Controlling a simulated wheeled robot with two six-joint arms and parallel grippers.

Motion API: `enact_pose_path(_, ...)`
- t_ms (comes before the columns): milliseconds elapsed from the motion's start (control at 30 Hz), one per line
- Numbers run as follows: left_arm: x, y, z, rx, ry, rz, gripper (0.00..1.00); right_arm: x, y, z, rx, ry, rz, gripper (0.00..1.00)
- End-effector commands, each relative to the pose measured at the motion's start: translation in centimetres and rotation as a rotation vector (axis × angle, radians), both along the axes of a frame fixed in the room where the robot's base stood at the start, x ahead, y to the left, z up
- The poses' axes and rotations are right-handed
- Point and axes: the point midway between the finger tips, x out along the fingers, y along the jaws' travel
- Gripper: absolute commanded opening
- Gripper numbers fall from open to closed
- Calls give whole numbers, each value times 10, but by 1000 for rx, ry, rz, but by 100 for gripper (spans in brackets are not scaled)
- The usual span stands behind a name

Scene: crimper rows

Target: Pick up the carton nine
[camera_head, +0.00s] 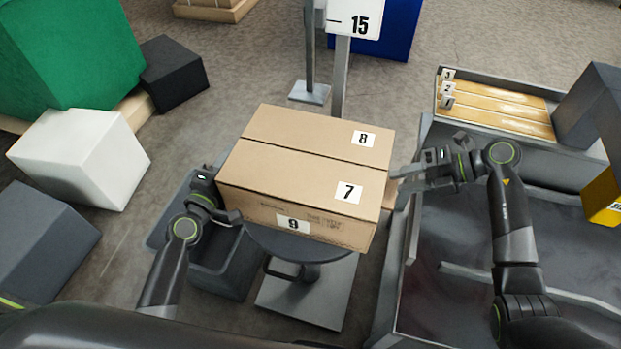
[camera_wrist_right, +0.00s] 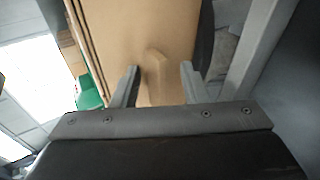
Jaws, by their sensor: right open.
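Brown cartons sit together on a round grey stand (camera_head: 290,243) in the head view. Labels 8 and 7 are on the top faces of the back carton (camera_head: 300,128) and the carton in front of it (camera_head: 280,173). The label 9 is on the near side face (camera_head: 262,212); I cannot tell where carton nine's edges run. My right gripper (camera_head: 398,174) is open at the right side of the cartons. In the right wrist view its fingers (camera_wrist_right: 158,70) face a brown carton surface (camera_wrist_right: 140,25). My left gripper (camera_head: 228,205) is at the left side, its jaws unclear.
A grey cart or tray (camera_head: 425,150) with flat numbered boxes (camera_head: 500,105) stands at right. A white box (camera_head: 75,155), a dark box (camera_head: 172,75) and a green block (camera_head: 75,50) are at left. A sign 15 (camera_head: 355,18) stands behind the cartons.

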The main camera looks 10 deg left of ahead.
Motion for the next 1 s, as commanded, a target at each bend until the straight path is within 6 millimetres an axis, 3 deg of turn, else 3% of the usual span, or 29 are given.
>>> enact_pose_path(67, 0, 0, 0, 0, 0, 0, 36, 0, 0, 0, 0, 0, 0, 40)
enact_pose_path(300, 0, 0, 0, 1, 0, 0, 5, 0, 0, 0, 0, 0, 0, 9)
enact_pose_path(367, 0, 0, 0, 1, 0, 0, 0, 0, 0, 0, 0, 0, 0, 1)
enact_pose_path(1000, 0, 0, 10, 1, 0, 0, 0, 0, -1, 10, -1, -2, 0, 0)
